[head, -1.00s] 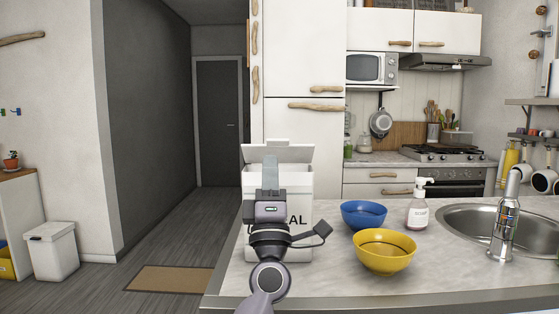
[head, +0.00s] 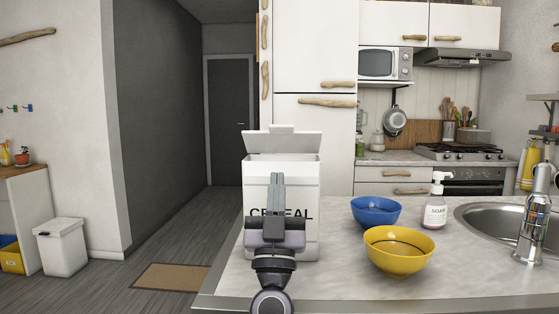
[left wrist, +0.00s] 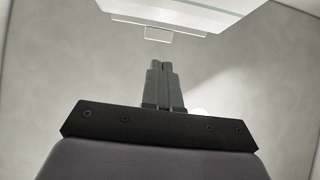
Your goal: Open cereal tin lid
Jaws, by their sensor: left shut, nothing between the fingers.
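The white cereal tin (head: 308,190) stands upright on the counter, its black lettering partly hidden by my left gripper. Its lid (head: 283,143) is raised, hinged up at the back of the tin, with a small tab on its upper edge. My left gripper (head: 277,176) is shut and empty in front of the tin, with its fingertips below the tin's rim. In the left wrist view the shut fingers (left wrist: 161,64) point toward a pale edge with a tab, probably the lid (left wrist: 180,14), and are apart from it. My right gripper is not in view.
A blue bowl (head: 376,211), a yellow bowl (head: 398,251) and a soap bottle (head: 435,210) stand right of the tin. The sink (head: 480,216) and tap (head: 532,230) are farther right. The counter (head: 335,280) is clear in front of the yellow bowl.

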